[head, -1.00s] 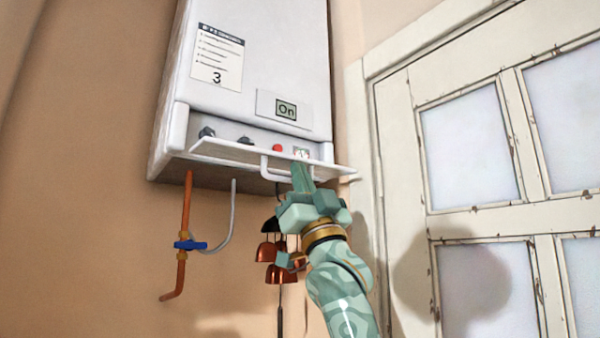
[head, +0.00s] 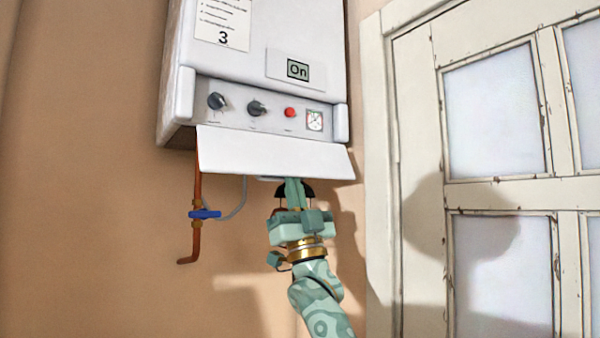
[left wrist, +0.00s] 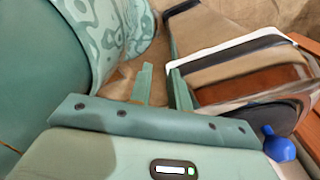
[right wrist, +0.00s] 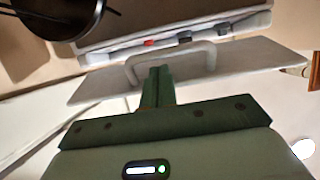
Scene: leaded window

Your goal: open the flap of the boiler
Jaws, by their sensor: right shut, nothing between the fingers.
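The white boiler (head: 262,50) hangs on the wall. Its flap (head: 270,152) is swung out and down from the lower front, with its inner face showing. The control panel (head: 235,112) behind it is uncovered. My right gripper (head: 294,186) is shut and empty, just below the flap's free edge. In the right wrist view, its closed fingertips (right wrist: 158,78) are at the flap's bar handle (right wrist: 178,58); I cannot tell whether they touch it. My left gripper shows only in the left wrist view, its fingers (left wrist: 162,85) apart and empty, away from the boiler.
Below the boiler are a copper pipe (head: 197,180) with a blue valve (head: 205,214). Dark and copper-coloured hanging things are partly hidden behind my right gripper. A white paned door (head: 425,150) stands to the right. The wall at the left is clear.

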